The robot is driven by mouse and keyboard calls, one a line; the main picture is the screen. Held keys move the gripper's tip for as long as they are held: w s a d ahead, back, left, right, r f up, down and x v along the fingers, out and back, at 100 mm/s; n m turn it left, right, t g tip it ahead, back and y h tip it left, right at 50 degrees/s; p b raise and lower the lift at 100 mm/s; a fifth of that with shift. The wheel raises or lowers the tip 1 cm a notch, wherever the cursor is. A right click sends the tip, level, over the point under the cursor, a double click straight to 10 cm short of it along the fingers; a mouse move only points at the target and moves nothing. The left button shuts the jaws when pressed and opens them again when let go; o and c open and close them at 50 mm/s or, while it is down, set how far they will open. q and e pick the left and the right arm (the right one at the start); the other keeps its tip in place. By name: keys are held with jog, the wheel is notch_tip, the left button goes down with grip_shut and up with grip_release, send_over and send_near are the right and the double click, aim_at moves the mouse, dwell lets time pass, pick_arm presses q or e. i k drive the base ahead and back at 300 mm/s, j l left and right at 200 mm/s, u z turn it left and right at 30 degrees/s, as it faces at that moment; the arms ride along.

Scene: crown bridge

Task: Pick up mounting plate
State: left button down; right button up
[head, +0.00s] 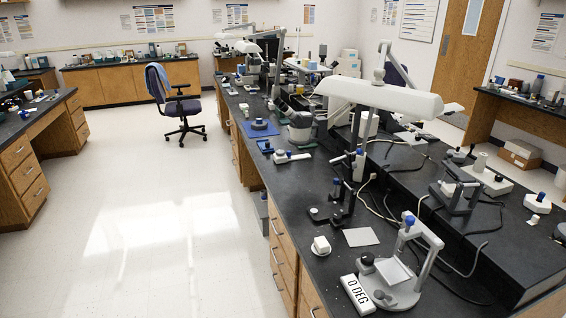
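A flat light-grey square plate (361,237), which looks like the mounting plate, lies on the black bench top (290,190) on the right. Behind it stands a black fixture with upright posts (341,195). In front of it is a grey round-based device (405,291) with a tilted arm, a blue knob and a pale square platform (391,273). A white block marked "0 DEG" (357,294) sits at that device's left. Neither of my grippers shows in the head view.
A small white block (321,246) sits near the bench's left edge. A long white lamp (380,96) hangs over the bench. Loose cables run right of the plate. An office chair (174,100) stands on the open pale floor (150,220) to the left.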

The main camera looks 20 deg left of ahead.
aim_at(321, 248)
jog(key=i+l+u, duration=0.2)
jog(key=l+u, duration=0.2)
jog(key=i+l+u, duration=0.1)
jog(key=l+u, duration=0.3)
jog(key=l, duration=0.15)
jog(key=l+u, duration=0.4)
jog(key=l, duration=0.15)
jog(key=l+u, duration=0.4)
jog(key=l, duration=0.15)
jog(key=k+l, duration=0.1)
jog(key=l, duration=0.95)
jog(key=k+l+u, duration=0.1)
jog(key=l, duration=0.45)
jog(key=k+l, duration=0.15)
jog(key=l, duration=0.35)
